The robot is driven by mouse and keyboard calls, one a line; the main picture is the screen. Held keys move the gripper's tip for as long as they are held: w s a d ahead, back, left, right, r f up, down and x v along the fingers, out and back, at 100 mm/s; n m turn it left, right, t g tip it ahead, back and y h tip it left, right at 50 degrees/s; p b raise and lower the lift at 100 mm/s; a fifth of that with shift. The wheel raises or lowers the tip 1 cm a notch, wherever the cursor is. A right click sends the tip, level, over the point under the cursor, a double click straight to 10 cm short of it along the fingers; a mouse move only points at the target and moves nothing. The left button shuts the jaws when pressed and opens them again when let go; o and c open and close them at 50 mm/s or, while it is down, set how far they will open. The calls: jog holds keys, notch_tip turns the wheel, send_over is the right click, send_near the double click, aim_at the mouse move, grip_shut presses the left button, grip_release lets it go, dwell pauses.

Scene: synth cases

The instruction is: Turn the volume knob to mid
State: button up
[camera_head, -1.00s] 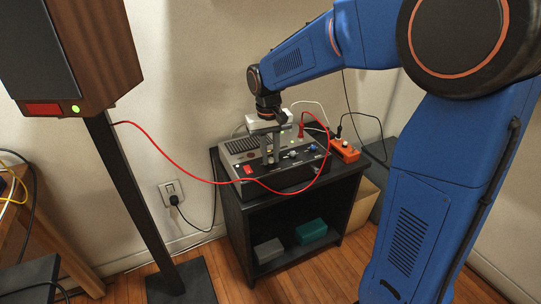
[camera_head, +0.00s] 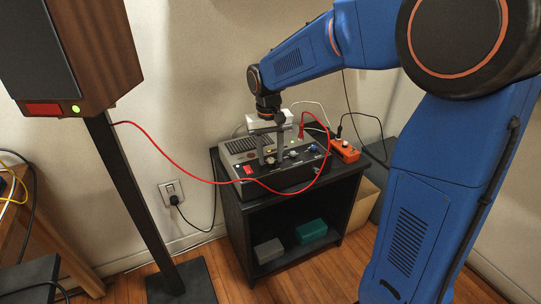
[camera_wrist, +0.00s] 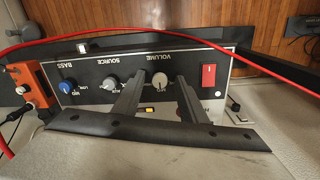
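The amplifier (camera_head: 243,147) is a grey and black box on the black stand, with a front panel of knobs. In the wrist view the panel appears upside down, and the pale volume knob (camera_wrist: 159,79) sits beside its VOLUME label. My gripper (camera_wrist: 160,76) is open, with one finger on each side of the volume knob and a visible gap to it. Whether the fingertips are level with the knob I cannot tell. The knob's pointer is too small to read.
The source knob (camera_wrist: 111,85), blue bass knob (camera_wrist: 66,87) and red switch (camera_wrist: 208,75) are on the same panel. A red cable (camera_head: 210,181) sags across the amplifier's front. An orange box (camera_head: 344,151) stands right of it. A speaker (camera_head: 92,50) stands at left.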

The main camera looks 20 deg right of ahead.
aim_at(269, 160)
notch_tip(269, 160, up, 17)
jog(key=shift+a+r, duration=0.2)
jog(key=shift+a, duration=0.15)
dwell(0.3)
jog(key=s+d+f+t, duration=0.1)
jog(key=s+d+f, duration=0.2)
jog(key=s, duration=0.6)
jog(key=s+d+f+t, duration=0.2)
jog(key=s+d+f, duration=0.2)
jog(key=s, duration=0.6)
jog(key=s+d+f+t, duration=0.1)
jog(key=s+d+f, duration=0.2)
jog(key=s+f, duration=0.3)
jog(key=s, duration=0.3)
jog(key=shift+s+d+f+t, duration=0.2)
jog(key=shift+s+f+t, duration=0.15)
jog(key=shift+s+t, duration=0.05)
